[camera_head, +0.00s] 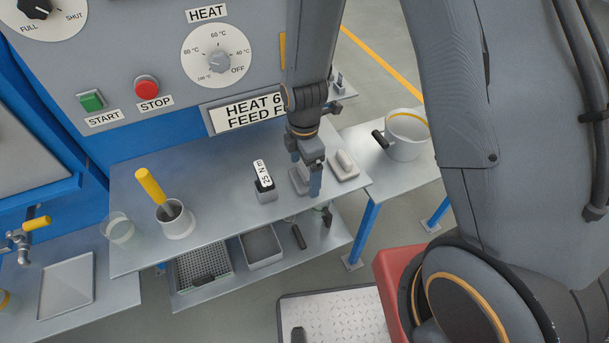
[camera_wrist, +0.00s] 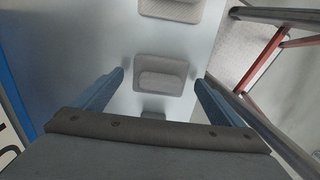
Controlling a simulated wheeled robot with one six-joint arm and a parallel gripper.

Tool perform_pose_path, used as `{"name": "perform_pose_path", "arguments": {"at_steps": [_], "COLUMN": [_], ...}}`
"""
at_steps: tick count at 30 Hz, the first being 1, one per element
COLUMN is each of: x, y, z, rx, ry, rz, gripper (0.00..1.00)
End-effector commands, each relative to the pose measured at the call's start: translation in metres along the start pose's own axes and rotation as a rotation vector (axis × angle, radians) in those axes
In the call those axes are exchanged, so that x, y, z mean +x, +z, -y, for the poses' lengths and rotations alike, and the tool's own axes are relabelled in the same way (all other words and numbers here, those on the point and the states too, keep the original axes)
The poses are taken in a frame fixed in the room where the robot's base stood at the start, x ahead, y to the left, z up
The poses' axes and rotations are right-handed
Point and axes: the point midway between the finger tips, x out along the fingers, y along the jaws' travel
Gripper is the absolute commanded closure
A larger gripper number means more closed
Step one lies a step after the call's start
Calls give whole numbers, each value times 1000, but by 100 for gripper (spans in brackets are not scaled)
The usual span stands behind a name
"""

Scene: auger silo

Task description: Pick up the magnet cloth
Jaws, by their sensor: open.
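Two pale grey pads lie side by side on the metal table, each with a raised block on top. One pad (camera_head: 299,183) is right by my gripper (camera_head: 305,178), partly hidden behind its fingers. The other pad (camera_head: 344,166) lies to its right. I cannot tell by looks which is the magnet cloth. In the wrist view, a pad (camera_wrist: 162,72) sits between the two blue fingertips, seen from above. Another pad (camera_wrist: 170,8) is at the top edge. My gripper points down, open and empty, its fingers apart from each other.
A small block labelled 25 N m (camera_head: 264,183) stands left of my gripper. Further left are a white cup (camera_head: 175,222) with a yellow-handled tool and a glass beaker (camera_head: 117,229). A white pot (camera_head: 407,136) stands on the right-hand table. The control panel rises behind the table.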

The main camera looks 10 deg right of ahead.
Motion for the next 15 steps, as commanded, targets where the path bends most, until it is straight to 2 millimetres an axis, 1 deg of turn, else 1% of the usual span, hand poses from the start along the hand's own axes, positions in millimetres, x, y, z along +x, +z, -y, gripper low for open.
{"name": "perform_pose_path", "arguments": {"at_steps": [4, 13, 15], "x": [10, 12, 12], "y": [0, 0, 0], "z": [0, 0, 0], "rx": [1, 1, 1], "ry": [0, 1, 1], "rz": [0, -1, -1], "gripper": [8, 8, 20]}}
